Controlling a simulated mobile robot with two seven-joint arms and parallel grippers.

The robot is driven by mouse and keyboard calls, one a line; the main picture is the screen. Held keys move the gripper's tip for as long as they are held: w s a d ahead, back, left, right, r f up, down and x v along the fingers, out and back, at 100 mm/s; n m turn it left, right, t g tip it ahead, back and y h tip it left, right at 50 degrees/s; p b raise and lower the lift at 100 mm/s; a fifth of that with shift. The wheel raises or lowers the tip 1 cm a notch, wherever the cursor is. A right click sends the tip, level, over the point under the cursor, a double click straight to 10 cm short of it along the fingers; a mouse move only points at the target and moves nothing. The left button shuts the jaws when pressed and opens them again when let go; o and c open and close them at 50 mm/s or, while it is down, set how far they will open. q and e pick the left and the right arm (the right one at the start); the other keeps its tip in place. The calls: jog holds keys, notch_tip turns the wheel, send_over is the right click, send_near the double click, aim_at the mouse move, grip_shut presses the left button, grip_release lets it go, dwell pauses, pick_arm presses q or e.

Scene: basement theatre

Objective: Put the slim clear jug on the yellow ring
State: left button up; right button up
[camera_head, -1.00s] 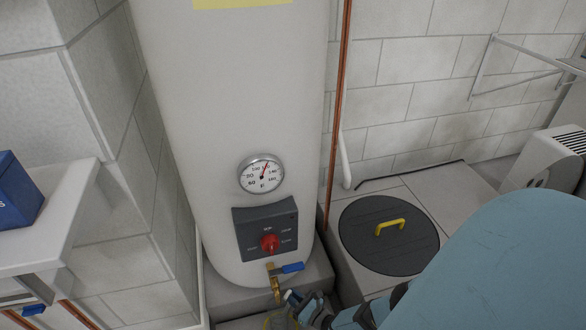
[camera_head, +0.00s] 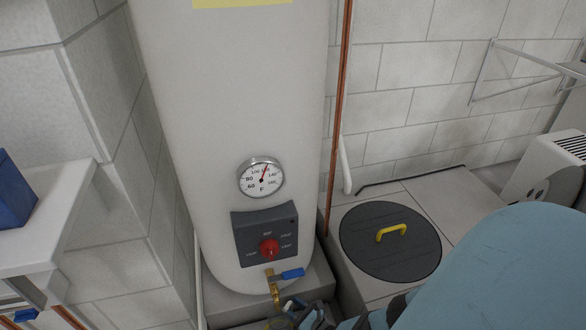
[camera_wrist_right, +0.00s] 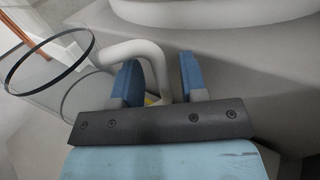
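The slim clear jug (camera_wrist_right: 85,85) shows in the right wrist view, with a dark-edged rim at the left and a thick pale handle. In the head view my right gripper (camera_head: 308,318) is at the bottom edge, just below the brass tap. The jug is barely visible there, cut off by the frame edge. A yellowish bit (camera_head: 278,323) shows under the tap, perhaps the yellow ring; whether the jug touches it is hidden. My left gripper is not clearly in view.
The brass tap (camera_head: 273,285) with its blue lever sticks out from the white tank (camera_head: 230,120) close above the gripper. A round dark lid (camera_head: 372,255) with a yellow handle lies to the right. A white shelf (camera_head: 55,225) with a blue box (camera_head: 15,195) stands left.

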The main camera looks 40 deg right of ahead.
pick_arm(q)
jog(key=shift+s+d+f+n+y+p, duration=0.2)
jog(key=shift+s+d+n+y+p, duration=0.15)
jog(key=shift+n+p, duration=0.45)
pick_arm(e)
jog(key=s+d, duration=0.1)
jog(key=s, duration=1.1)
pick_arm(q)
jog(key=shift+a+r+g, duration=0.1)
jog(key=shift+a+g, duration=0.05)
jog(key=shift+g, duration=0.15)
pick_arm(e)
jog(key=shift+s, duration=0.1)
